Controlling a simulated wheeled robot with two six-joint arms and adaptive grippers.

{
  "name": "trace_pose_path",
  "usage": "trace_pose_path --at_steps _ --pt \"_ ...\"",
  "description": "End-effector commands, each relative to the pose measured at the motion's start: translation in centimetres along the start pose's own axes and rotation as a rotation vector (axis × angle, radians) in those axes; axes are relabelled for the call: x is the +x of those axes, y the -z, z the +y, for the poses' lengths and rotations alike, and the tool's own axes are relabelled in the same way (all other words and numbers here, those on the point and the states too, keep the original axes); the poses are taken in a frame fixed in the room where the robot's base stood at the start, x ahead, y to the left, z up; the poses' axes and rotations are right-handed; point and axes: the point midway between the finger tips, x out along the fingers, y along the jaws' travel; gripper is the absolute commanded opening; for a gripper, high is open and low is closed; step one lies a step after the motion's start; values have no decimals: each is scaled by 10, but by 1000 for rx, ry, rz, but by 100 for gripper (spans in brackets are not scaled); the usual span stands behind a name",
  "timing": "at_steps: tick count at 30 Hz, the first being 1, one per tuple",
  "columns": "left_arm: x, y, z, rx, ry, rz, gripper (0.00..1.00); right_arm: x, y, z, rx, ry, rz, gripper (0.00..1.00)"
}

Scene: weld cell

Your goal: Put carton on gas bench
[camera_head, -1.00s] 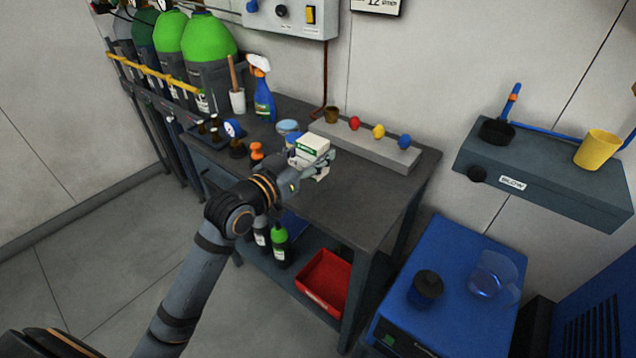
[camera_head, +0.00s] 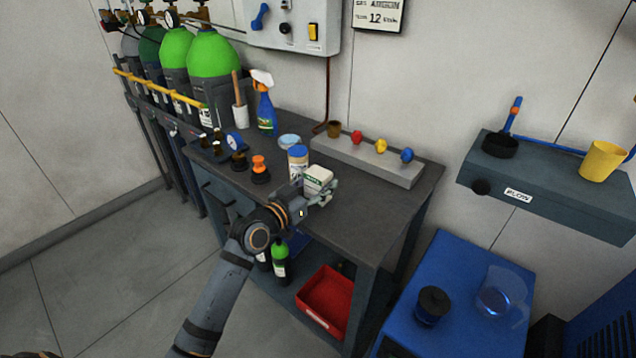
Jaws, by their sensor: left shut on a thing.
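The carton (camera_head: 318,177) is a small white box with a green label. My left gripper (camera_head: 318,193) is shut on it, its fingers partly hiding the carton's lower part. The carton is over the gas bench (camera_head: 372,216), a dark grey table; whether it touches the top I cannot tell. A blue-capped container (camera_head: 297,163) stands just left of the carton. My right gripper is not in view.
An orange-topped item (camera_head: 259,168), a spray bottle (camera_head: 265,108) and a grey block with coloured knobs (camera_head: 370,158) occupy the bench. The bench's front right top is clear. A red tray (camera_head: 326,298) sits below.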

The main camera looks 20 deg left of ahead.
Motion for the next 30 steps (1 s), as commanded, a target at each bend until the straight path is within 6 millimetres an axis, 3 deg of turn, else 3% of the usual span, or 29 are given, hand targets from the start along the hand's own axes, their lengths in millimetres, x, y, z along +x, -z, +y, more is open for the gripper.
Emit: trace_pose_path --at_steps 4,5,9,21,26,30 --pt "0 -3 0 0 0 1 19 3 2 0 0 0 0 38" --pt "0 -2 0 0 0 0 58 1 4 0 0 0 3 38" --pt "0 -2 0 0 0 0 76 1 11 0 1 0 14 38" --pt "-3 1 0 2 1 -2 76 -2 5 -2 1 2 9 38" --pt "-37 0 0 9 -3 -8 76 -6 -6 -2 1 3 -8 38" --pt "-71 6 0 8 -1 -13 76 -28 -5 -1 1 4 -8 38"
